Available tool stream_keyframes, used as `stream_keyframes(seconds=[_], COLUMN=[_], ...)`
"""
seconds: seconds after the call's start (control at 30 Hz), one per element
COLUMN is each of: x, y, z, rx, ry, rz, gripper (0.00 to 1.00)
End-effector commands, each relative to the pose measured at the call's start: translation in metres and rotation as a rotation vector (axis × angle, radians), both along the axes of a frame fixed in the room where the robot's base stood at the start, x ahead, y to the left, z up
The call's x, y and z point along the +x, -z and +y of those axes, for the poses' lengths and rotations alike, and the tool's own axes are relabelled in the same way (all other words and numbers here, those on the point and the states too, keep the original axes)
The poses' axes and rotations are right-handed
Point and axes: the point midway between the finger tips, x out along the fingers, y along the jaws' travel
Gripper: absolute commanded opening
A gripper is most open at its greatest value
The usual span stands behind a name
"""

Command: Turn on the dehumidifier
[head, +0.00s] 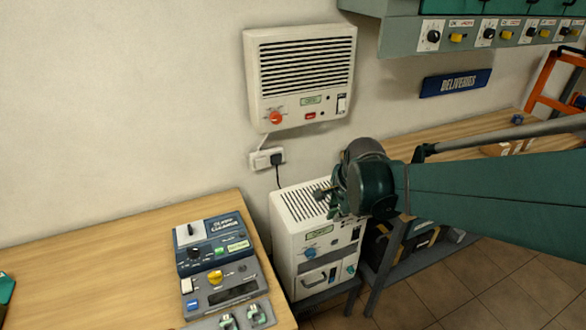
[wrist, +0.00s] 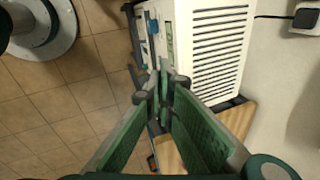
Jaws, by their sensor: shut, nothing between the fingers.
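A white boxy unit (head: 284,240) with a slotted top, a blue knob (head: 310,253), a green label and a handled drawer stands on a low stand; it looks like the dehumidifier, though its label is too small to read. My gripper (head: 322,193) is shut and empty, just above or in front of the unit's upper right part in the head view. In the wrist view my gripper's fingertips (wrist: 160,84) meet beside the unit's front edge, with its slotted top (wrist: 222,45) to the right. I cannot tell whether they touch it. My arm hides part of its right side.
A white wall unit (head: 260,80) with a red knob hangs above a socket (head: 262,158) holding a plug. A wooden table (head: 100,250) with blue and grey devices stands left. A dark case (head: 425,240) sits right of the unit. Tiled floor is open in front.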

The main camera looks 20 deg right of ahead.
Motion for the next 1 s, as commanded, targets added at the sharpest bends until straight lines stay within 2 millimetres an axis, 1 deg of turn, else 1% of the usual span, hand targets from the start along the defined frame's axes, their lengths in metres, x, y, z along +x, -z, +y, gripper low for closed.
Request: stream_keyframes(seconds=[0.03, 0.27, 0.5, 0.73, 1.0], x=[0.003, 0.008, 0.009, 0.007, -0.001], y=[0.006, 0.032, 0.062, 0.094, 0.132], z=[-0.009, -0.042, -0.077, -0.110, -0.145], rx=[0.018, 0.108, 0.194, 0.268, 0.343], ry=[0.055, 0.326, 0.611, 0.886, 1.197], rz=[0.005, 0.029, 0.054, 0.077, 0.101], gripper=[0.00, 0.00, 0.00, 0.00, 0.00])
